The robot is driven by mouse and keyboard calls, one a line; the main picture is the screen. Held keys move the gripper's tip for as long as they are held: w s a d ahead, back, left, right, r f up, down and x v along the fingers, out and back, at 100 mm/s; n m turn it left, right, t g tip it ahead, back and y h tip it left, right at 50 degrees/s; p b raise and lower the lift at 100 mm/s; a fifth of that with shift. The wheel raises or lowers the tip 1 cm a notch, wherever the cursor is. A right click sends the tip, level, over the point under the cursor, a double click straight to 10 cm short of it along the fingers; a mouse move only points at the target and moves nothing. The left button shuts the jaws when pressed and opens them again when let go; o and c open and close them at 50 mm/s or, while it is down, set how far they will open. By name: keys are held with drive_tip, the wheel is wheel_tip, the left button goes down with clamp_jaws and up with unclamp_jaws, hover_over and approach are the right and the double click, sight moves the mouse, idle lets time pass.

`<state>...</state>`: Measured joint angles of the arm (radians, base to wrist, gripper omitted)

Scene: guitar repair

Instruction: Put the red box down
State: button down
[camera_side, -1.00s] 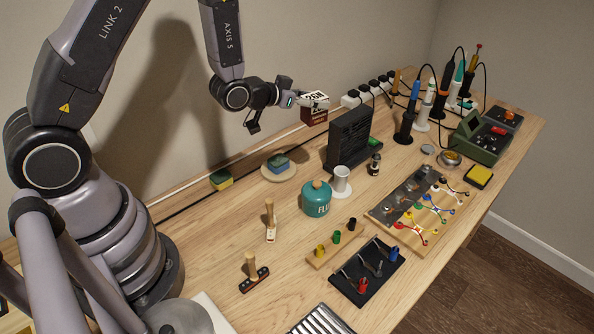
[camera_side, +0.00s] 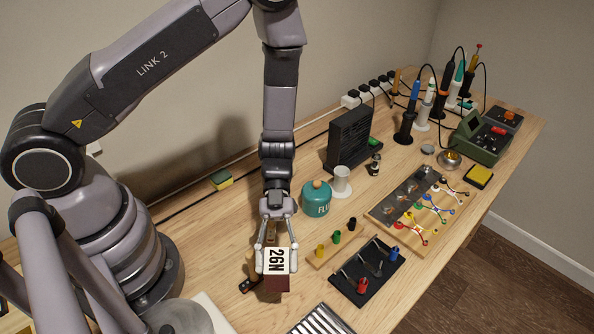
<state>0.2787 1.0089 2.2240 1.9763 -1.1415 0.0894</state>
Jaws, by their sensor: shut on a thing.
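The red box (camera_side: 277,284) is dark red with a white label (camera_side: 277,261) reading "26N". My gripper (camera_side: 275,258) points down and is shut on the box, with a finger on each side of the label. The box appears held above the front part of the wooden bench (camera_side: 200,272). It partly covers a wooden-handled tool (camera_side: 252,268) behind it. I cannot tell how high its underside is above the bench.
A teal pot (camera_side: 316,200) stands behind and right of my gripper. A black tray with tools (camera_side: 366,271) and a wooden strip with coloured pegs (camera_side: 336,242) lie to the right. A ribbed metal piece (camera_side: 322,321) lies at the front. Bare bench shows to the left.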

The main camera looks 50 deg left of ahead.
sight(273, 273)
drive_tip(key=f, duration=0.3)
drive_tip(key=shift+s+a+f+m, duration=0.2)
drive_tip(key=shift+s+f+m, duration=0.1)
drive_tip(key=shift+s+f, duration=0.05)
drive_tip(key=shift+y, duration=0.3)
drive_tip(key=shift+f, duration=2.25)
drive_tip(key=shift+f, duration=0.6)
drive_tip(key=c, duration=0.9)
unclamp_jaws()
